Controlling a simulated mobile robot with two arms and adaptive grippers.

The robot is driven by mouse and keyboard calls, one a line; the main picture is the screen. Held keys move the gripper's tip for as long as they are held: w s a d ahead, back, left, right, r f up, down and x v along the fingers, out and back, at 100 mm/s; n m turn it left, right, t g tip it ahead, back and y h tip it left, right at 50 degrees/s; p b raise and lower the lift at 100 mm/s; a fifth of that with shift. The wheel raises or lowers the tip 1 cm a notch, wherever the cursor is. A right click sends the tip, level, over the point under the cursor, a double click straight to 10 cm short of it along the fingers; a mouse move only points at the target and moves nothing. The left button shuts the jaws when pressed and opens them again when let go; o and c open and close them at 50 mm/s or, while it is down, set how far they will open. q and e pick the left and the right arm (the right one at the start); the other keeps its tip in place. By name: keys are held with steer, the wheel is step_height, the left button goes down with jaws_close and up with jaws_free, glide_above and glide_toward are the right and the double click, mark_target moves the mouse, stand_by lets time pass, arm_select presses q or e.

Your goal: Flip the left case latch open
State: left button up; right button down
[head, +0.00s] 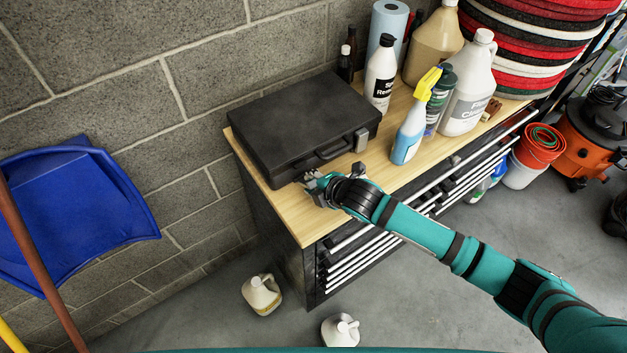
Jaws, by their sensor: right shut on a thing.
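A closed black case (300,115) lies flat on the wooden top of the tool cabinet, its handle (333,148) on the front side. The right latch (361,139) shows on the front face, to the right of the handle. My right gripper (312,182) is at the front left part of the case and is shut on the left latch. The gripper covers that latch, so I cannot tell its angle. My left gripper is out of view.
A spray bottle (409,130), a white bottle (380,75) and a large white jug (468,90) stand right of the case. The wooden top (285,205) is bare along its front left edge. Two jugs stand on the floor, and a blue dustpan (75,215) is at the left.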

steer(key=shift+s+d+f+t+y+b, duration=0.15)
steer(key=shift+f+t+y+b, duration=0.5)
steer(key=shift+b, duration=1.25)
steer(key=shift+r+t+b, duration=0.3)
steer(key=shift+r+t, duration=0.1)
steer(key=shift+t, duration=0.05)
steer(key=shift+r, duration=0.1)
steer(key=c, duration=1.5)
jaws_free()
steer(key=shift+c, duration=0.2)
steer(key=o, duration=0.4)
steer(key=shift+s, duration=0.1)
steer(key=shift+d+f, duration=0.1)
steer(key=shift+f, duration=0.1)
steer(key=v, duration=1.2)
steer(key=shift+f, duration=0.1)
